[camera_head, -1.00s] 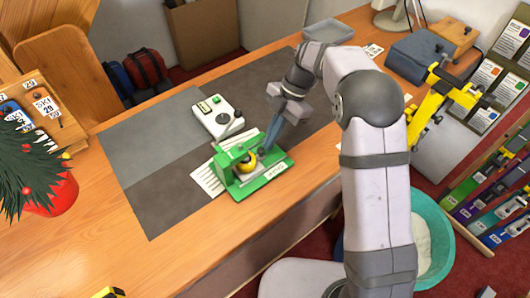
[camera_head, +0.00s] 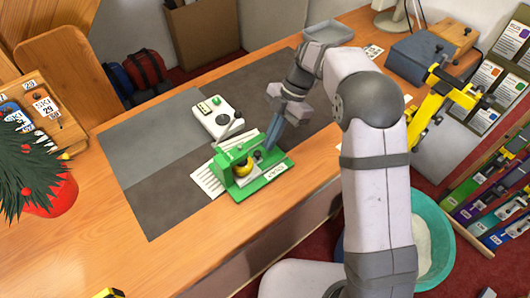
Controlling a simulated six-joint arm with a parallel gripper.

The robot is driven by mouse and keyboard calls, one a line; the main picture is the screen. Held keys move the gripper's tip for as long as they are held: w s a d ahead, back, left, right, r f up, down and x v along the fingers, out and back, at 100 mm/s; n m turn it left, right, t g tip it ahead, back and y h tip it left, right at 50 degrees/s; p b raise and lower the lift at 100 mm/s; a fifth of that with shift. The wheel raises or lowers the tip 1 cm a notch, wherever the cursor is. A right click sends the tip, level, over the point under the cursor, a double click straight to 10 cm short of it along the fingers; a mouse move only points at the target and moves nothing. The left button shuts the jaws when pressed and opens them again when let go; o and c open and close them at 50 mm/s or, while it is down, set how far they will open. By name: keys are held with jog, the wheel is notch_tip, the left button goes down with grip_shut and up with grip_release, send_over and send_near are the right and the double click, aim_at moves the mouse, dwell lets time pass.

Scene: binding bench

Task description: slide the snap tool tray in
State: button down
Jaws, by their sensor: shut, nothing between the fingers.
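The green snap tool (camera_head: 262,178) stands on the dark mat, with a yellow round part (camera_head: 241,167) near its middle. A greyish flat piece under the yellow part may be its tray, but it is too small to tell how far in it sits. My gripper (camera_head: 270,146) comes down from the upper right, with its blue-grey fingers shut and empty. The fingertips are close to the back right side of the snap tool. I cannot tell whether they touch it. Part of the tool's far side is hidden by the fingers.
A white device (camera_head: 216,117) with a green button stands behind the tool, and a striped paper sheet (camera_head: 207,183) lies to its left. The left of the mat (camera_head: 150,190) is clear. A potted plant (camera_head: 45,195) stands at the left. A grey tray (camera_head: 328,32) lies at the back.

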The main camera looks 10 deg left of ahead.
jog(key=shift+r+p, duration=1.9)
jog(key=shift+r, duration=1.1)
notch_tip(320, 180, up, 4)
jog(key=p, duration=0.2)
jog(key=shift+p, duration=0.35)
